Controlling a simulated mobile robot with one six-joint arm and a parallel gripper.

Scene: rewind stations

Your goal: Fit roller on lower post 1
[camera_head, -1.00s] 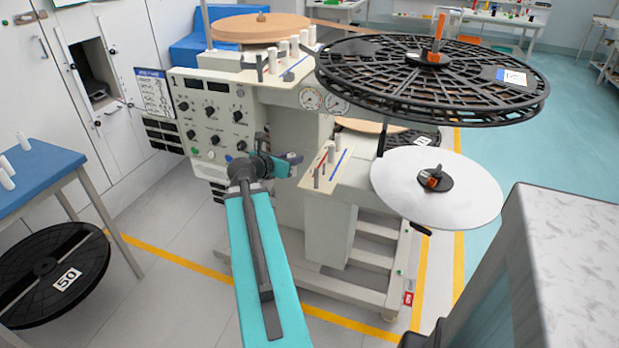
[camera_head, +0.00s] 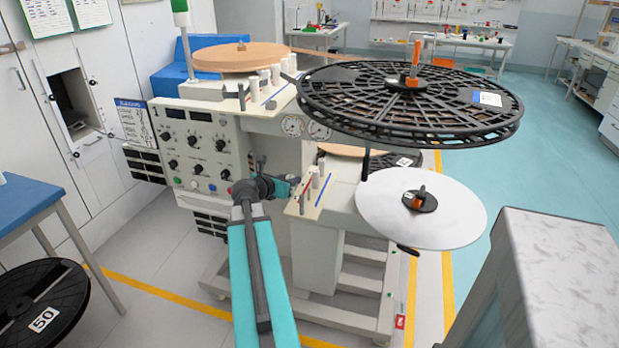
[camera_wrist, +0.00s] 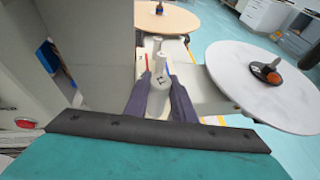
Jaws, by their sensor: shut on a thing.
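My gripper (camera_wrist: 160,86) is shut on a white roller (camera_wrist: 157,103), whose pale top shows between the two dark fingers in the wrist view. In the head view my gripper (camera_head: 292,184) is at the left end of the lower shelf (camera_head: 318,204), and the roller is mostly hidden there. The lower shelf has red and blue lines and several short posts (camera_head: 323,172). In the wrist view, posts stand just beyond the fingertips (camera_wrist: 157,46). I cannot tell which is lower post 1, or whether the roller touches a post.
A white disc (camera_head: 450,215) lies just right of the lower shelf. A large black reel (camera_head: 340,105) overhangs above. The upper shelf carries several white rollers (camera_head: 265,86). The control panel (camera_head: 192,140) is left of my arm. A marbled block (camera_head: 560,240) stands at front right.

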